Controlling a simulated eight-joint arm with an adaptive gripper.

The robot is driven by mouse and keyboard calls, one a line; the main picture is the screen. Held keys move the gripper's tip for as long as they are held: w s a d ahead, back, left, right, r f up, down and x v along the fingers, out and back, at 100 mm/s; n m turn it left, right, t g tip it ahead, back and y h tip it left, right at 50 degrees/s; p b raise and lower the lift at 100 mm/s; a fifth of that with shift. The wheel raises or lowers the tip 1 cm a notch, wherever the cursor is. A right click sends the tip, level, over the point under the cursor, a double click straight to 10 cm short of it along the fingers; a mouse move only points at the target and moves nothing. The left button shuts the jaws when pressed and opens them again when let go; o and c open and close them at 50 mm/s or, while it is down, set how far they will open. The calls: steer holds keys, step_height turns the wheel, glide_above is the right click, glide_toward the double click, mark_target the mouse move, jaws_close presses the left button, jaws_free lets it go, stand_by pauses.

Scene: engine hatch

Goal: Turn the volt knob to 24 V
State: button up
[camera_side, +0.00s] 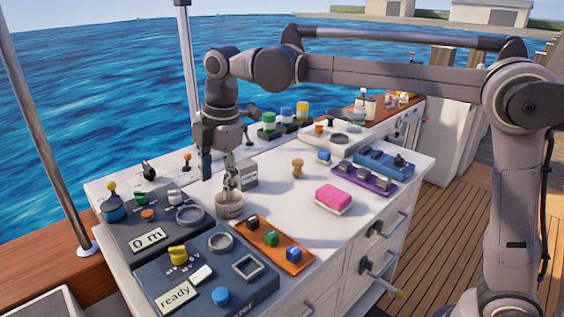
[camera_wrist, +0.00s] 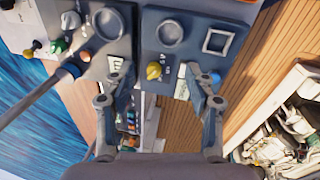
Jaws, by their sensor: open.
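A yellow knob (camera_side: 178,254) stands on the dark blue panel (camera_side: 262,292) at the front left of the bench in the side view. It also shows in the wrist view (camera_wrist: 153,70), between my fingertips in the picture. I cannot read any volt or 24 V marking, so I cannot confirm that this is the volt knob. My gripper (camera_side: 219,182) points down above the bench, behind and above the panel, apart from the knob. In the wrist view my gripper (camera_wrist: 157,78) is open and empty, with a finger on each side.
The panel also carries a "ready" display (camera_side: 175,297), a blue button (camera_side: 221,296) and a square frame (camera_side: 248,267). A grey panel reading "0 m" (camera_side: 147,239) lies beside it. A small pot (camera_side: 229,207) and orange tray (camera_side: 295,263) are close by. A pink sponge (camera_side: 333,197) lies farther right.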

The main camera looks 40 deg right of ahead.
mark_target(177, 248)
steer(key=w+a+f+n+g, duration=0.1)
steer(key=w+a+f+n, duration=0.1)
steer(key=a+n, duration=0.25)
steer(key=w+a+f+n+g, duration=0.1)
steer(key=w+a+f+n, duration=0.1)
steer(key=a+n, duration=0.3)
steer(key=shift+m+h, duration=0.3)
steer(key=shift+m, duration=0.45)
steer(key=f, duration=1)
steer(key=shift+s+a+f, duration=0.25)
steer(key=shift+a+f, duration=0.05)
steer(key=shift+f, duration=0.05)
steer(key=c, duration=1.1)
